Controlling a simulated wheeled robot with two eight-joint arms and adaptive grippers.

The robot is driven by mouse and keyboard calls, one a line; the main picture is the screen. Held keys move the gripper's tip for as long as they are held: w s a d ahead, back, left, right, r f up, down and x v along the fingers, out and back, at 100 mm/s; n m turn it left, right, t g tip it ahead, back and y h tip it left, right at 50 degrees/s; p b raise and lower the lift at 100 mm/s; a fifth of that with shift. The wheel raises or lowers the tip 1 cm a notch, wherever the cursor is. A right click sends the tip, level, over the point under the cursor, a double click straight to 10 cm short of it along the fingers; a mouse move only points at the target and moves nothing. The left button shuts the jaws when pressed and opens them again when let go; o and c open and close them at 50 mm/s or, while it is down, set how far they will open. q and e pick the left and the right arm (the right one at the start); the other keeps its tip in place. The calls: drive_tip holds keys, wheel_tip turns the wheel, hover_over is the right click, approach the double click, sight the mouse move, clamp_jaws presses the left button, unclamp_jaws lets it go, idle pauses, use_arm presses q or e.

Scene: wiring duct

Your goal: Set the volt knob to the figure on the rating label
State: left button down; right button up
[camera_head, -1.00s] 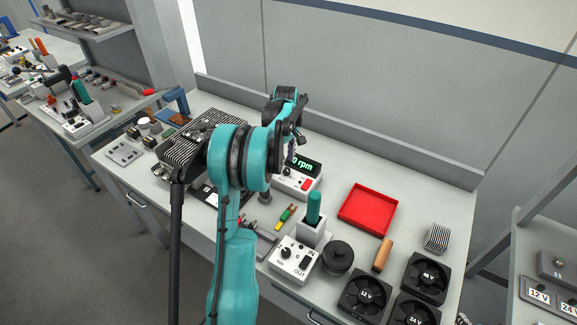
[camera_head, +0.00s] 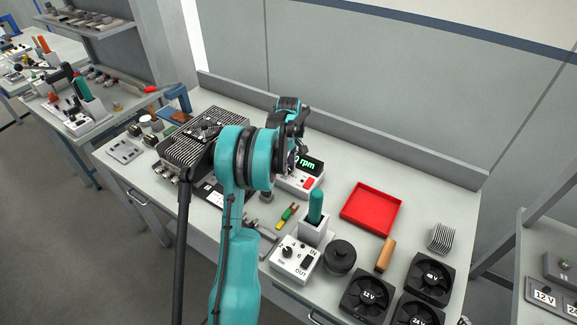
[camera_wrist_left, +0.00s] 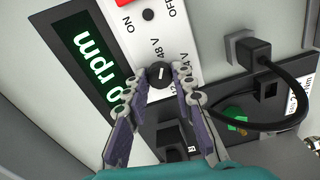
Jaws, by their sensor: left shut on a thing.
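The volt knob (camera_wrist_left: 160,74) is a small black dial with a white pointer line on a white panel. A "48 V" mark is readable beside it; another mark is partly covered. My left gripper (camera_wrist_left: 163,82) is shut on the knob, one finger on each side. In the head view, the controller box (camera_head: 290,184) shows beneath my left gripper, which my arm partly hides. Its green-lit display (camera_wrist_left: 98,62) shows "0 rpm", partly covered in the head view. A white printed label (camera_wrist_left: 294,104) is at the right; I cannot read a figure on it. My right gripper is not in view.
A red switch (camera_head: 308,183) is on the box. A black plug (camera_wrist_left: 256,54) with a cable sits beside the panel. A red tray (camera_head: 371,232), a white switch box (camera_head: 284,267) and a "12 V" fan (camera_head: 368,297) stand to the right. A ribbed dark unit (camera_head: 180,146) is at the left.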

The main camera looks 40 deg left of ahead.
use_arm(q)
drive_tip(key=shift+m, duration=0.3)
drive_tip(key=m, duration=0.5)
drive_tip(key=shift+p, duration=0.3)
drive_tip(key=m, duration=0.6)
idle(0.4)
drive_tip(key=c, duration=1.5)
unclamp_jaws()
drive_tip(key=shift+c, duration=0.2)
